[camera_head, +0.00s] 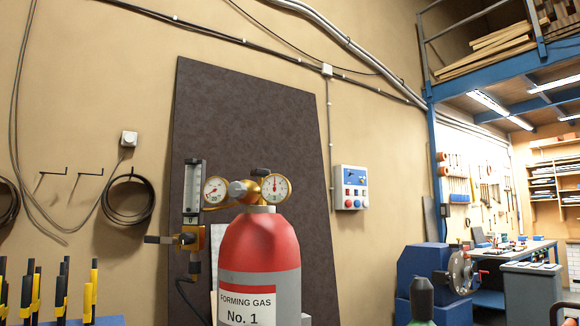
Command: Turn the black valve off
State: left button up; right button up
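A red and grey gas cylinder (262,250), labelled "FORMING GAS No. 1", stands upright in the lower middle. A brass regulator with two round gauges, the left gauge (216,190) and the right gauge (275,187), sits on top of it. To the left, a flow meter (193,187) stands upright over a brass fitting (190,238) with a black handle (160,239) sticking out left. I cannot tell which black part is the valve, or its setting. Neither gripper is in view.
A dark panel (280,120) leans on the wall behind the cylinder. Yellow and black tool handles (90,285) stand at the lower left. A control box (350,188) hangs on the wall. A blue machine (425,265) and a dark green cylinder top (421,300) are at the right.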

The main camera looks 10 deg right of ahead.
aim_at(260, 173)
jog(key=z, duration=1.05)
jog(key=i, duration=1.2)
jog(key=u, duration=1)
